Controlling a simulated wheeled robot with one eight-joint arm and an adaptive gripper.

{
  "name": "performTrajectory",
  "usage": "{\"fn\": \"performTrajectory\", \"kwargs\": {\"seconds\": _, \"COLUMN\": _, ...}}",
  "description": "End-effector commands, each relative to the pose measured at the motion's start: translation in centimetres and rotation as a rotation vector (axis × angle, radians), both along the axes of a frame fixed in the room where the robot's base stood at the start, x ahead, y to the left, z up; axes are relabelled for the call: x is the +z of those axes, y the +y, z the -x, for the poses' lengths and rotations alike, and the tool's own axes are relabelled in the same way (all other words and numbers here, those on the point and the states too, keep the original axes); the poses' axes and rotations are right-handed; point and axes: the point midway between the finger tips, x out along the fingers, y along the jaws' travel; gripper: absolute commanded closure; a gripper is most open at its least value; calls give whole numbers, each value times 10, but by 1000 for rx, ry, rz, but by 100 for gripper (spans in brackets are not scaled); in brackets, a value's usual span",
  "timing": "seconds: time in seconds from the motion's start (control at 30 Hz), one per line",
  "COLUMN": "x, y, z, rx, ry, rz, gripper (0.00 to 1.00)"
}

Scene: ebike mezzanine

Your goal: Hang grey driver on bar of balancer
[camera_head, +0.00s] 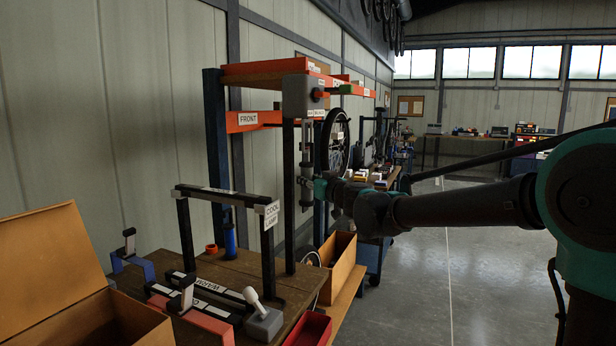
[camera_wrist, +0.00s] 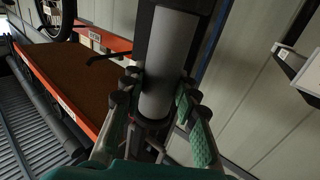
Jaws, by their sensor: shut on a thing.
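The grey driver (camera_head: 307,165) is upright, a long grey cylinder below the grey box of the balancer (camera_head: 298,95), which sits on the orange overhead frame. My gripper (camera_head: 320,188) is at the driver's lower part in the head view. In the wrist view, my gripper (camera_wrist: 160,88) has its green-padded fingers on both sides of the driver's grey barrel (camera_wrist: 170,65), shut on it. A dark part surrounds the barrel's top and another its lower end. I cannot tell whether the driver's top touches the balancer's bar, which I cannot make out clearly.
A wooden bench (camera_head: 240,272) holds a black lamp frame (camera_head: 215,190) and several fixtures. An open box (camera_head: 55,270) stands front left; a tan bin (camera_head: 340,262) and red bin (camera_head: 308,328) are near the bench. A bicycle wheel (camera_head: 336,140) is behind the driver.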

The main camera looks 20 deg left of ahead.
Motion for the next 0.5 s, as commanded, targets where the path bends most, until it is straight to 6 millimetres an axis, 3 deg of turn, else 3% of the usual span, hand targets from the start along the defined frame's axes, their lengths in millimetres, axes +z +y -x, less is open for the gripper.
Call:
{"fn": "performTrajectory", "kwargs": {"seconds": 0.43, "x": -3, "y": 0, "z": 0, "rx": 0, "ry": 0, "rz": 0, "gripper": 100}}
{"fn": "performTrajectory", "kwargs": {"seconds": 0.47, "x": -3, "y": 0, "z": 0, "rx": 0, "ry": 0, "rz": 0, "gripper": 67}}
{"fn": "performTrajectory", "kwargs": {"seconds": 0.5, "x": -3, "y": 0, "z": 0, "rx": 0, "ry": 0, "rz": 0, "gripper": 62}}
